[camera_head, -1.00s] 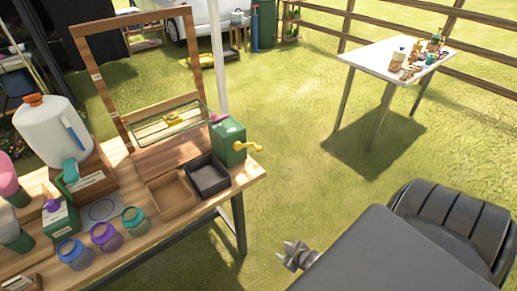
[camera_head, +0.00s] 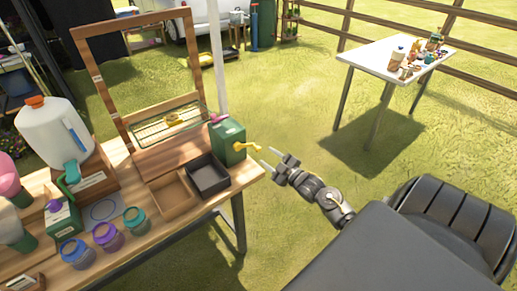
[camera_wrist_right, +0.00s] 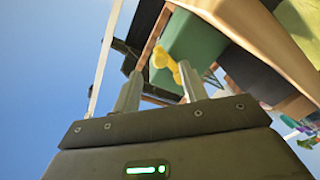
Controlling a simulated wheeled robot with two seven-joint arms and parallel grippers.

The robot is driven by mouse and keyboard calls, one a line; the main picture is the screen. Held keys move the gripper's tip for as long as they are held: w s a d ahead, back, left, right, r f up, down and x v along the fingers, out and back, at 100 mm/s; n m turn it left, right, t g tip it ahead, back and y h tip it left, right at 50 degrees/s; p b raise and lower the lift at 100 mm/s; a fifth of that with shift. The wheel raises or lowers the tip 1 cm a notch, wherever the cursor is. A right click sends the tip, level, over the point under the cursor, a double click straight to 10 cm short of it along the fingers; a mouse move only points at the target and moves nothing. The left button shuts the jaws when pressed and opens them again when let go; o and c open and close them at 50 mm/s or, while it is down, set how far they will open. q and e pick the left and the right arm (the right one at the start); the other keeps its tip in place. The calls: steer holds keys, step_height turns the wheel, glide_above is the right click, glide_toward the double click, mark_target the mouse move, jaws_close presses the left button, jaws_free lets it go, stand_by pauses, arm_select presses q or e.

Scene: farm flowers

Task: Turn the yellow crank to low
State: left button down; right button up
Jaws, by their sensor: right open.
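The yellow crank (camera_head: 247,147) sticks out from the right side of a green box (camera_head: 228,142) at the right end of the wooden table. My right gripper (camera_head: 269,157) is open and empty, just to the right of the crank, with its fingers pointing toward it. In the right wrist view the crank (camera_wrist_right: 165,62) shows just beyond and between the two spread fingertips, apart from the left finger and very near the right one. I cannot tell whether it touches. No low mark can be read. My left gripper is not in view.
A black tray (camera_head: 208,175) and a brown tray (camera_head: 173,195) lie beside the green box. A wooden frame (camera_head: 130,15) rises behind them. Several jars and a white jug (camera_head: 52,132) stand at the left. Open grass lies right of the table; a white table (camera_head: 385,62) stands farther off.

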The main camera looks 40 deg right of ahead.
mark_target(260, 150)
steer(key=w+p, duration=0.1)
steer(key=w, duration=0.5)
steer(key=shift+w+a, duration=0.15)
steer(key=shift+w, duration=0.15)
jaws_close()
